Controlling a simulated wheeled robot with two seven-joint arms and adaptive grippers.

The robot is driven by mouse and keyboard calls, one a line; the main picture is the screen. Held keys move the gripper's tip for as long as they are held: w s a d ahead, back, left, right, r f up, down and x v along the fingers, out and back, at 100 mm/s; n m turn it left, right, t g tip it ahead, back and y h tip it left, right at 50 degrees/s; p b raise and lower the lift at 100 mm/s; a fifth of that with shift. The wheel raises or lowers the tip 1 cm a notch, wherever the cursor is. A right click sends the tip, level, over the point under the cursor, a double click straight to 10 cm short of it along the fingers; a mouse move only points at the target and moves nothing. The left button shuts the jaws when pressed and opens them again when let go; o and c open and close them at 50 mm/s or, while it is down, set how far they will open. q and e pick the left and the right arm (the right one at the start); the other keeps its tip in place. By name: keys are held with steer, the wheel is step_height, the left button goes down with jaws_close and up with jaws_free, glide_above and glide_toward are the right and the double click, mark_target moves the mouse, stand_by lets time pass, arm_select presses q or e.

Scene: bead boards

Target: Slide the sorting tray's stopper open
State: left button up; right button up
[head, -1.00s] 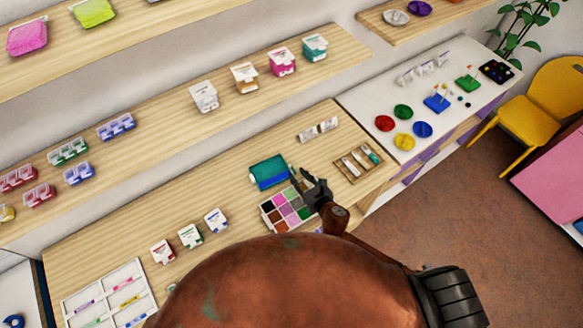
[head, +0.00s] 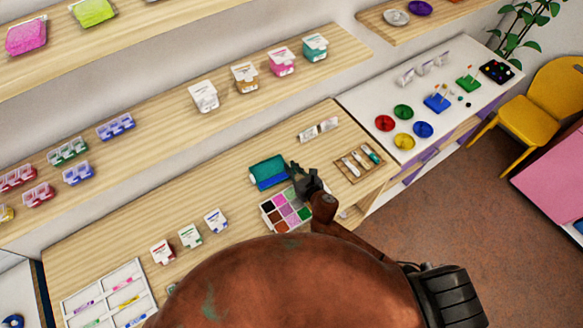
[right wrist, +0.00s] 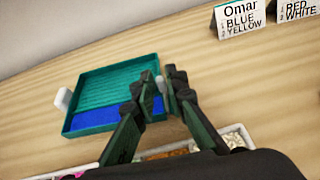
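The sorting tray (head: 272,165) is a shallow teal tray with a blue strip along its near side, lying on the wooden worktop. In the right wrist view the tray (right wrist: 112,75) has a white piece (right wrist: 63,99) at its left end. A small white tab (right wrist: 160,84) shows at its right end between my fingertips; it looks like the stopper, partly hidden by the fingers. My right gripper (head: 303,172) is at the tray's right end, and in the wrist view its fingers (right wrist: 163,82) are a little apart around the tab. Contact is unclear. My left gripper is not in view.
A white compartment box (head: 265,208) of coloured beads stands close in front of the tray, under my right gripper. A wooden tray (head: 340,168) with tools lies to the right. Worktop behind the tray is mostly free.

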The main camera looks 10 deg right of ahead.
jaws_close()
stand_by(0.3)
steer(key=shift+w+a+r, duration=0.1)
steer(key=shift+w+a, duration=0.05)
steer(key=shift+w, duration=0.45)
steer(key=shift+w+a, duration=0.15)
steer(key=shift+w, duration=0.4)
steer(key=shift+w+a, duration=0.1)
steer(key=shift+w, duration=0.15)
steer(key=shift+c, duration=0.3)
jaws_free()
steer(key=shift+s, duration=0.1)
steer(key=o, duration=0.5)
steer(key=shift+c, duration=0.2)
steer(key=v, duration=1.2)
steer(key=shift+o, duration=0.2)
